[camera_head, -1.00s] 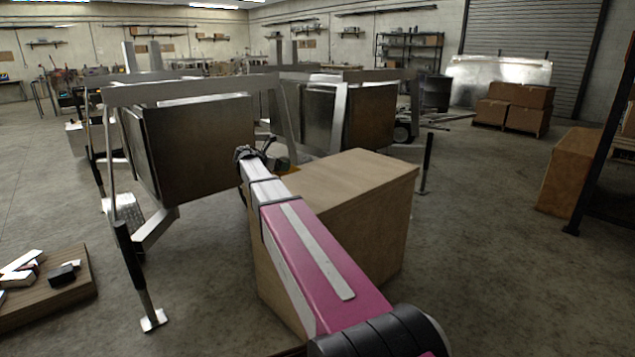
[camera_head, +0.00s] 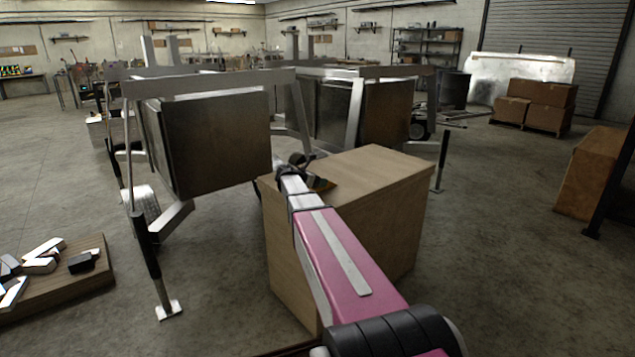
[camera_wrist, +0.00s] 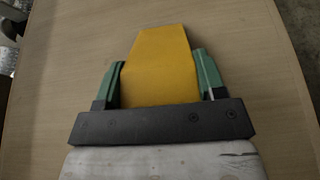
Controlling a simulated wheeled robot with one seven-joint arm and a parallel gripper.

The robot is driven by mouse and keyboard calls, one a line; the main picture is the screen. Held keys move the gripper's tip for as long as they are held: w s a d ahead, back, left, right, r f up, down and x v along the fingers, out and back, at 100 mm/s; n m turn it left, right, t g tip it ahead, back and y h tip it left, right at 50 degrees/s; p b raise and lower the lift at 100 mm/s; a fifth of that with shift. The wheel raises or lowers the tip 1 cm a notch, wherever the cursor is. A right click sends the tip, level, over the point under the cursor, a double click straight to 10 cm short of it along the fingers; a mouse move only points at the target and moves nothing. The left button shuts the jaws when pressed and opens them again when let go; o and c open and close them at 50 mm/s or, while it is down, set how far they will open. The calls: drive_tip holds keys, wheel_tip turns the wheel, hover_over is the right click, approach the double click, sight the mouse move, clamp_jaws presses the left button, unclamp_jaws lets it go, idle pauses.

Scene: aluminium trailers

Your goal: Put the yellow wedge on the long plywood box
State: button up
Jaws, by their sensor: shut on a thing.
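The yellow wedge (camera_wrist: 160,65) is between the green fingers of my gripper (camera_wrist: 160,80) in the wrist view, and the gripper is shut on it. Behind the wedge, the pale wooden top of the long plywood box (camera_wrist: 60,60) fills most of that view. I cannot tell whether the wedge touches the top or is just above it. In the head view, the long plywood box (camera_head: 385,185) stands on the floor at the centre.
Aluminium trailers with dark boxes (camera_head: 215,145) stand behind and left of the plywood box. A support leg (camera_head: 155,275) reaches the floor at left. A low wooden platform (camera_head: 75,285) holds loose metal pieces. Cartons (camera_head: 540,105) are at back right. Floor right of the box is clear.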

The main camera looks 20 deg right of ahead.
drive_tip(key=shift+f, duration=0.15)
drive_tip(key=o, duration=1.1)
drive_tip(key=shift+c, duration=0.2)
drive_tip(key=shift+a+r, duration=0.1)
drive_tip(key=shift+r, duration=0.1)
drive_tip(key=v, duration=1.1)
drive_tip(key=shift+s+a, duration=0.15)
drive_tip(key=shift+a, duration=0.2)
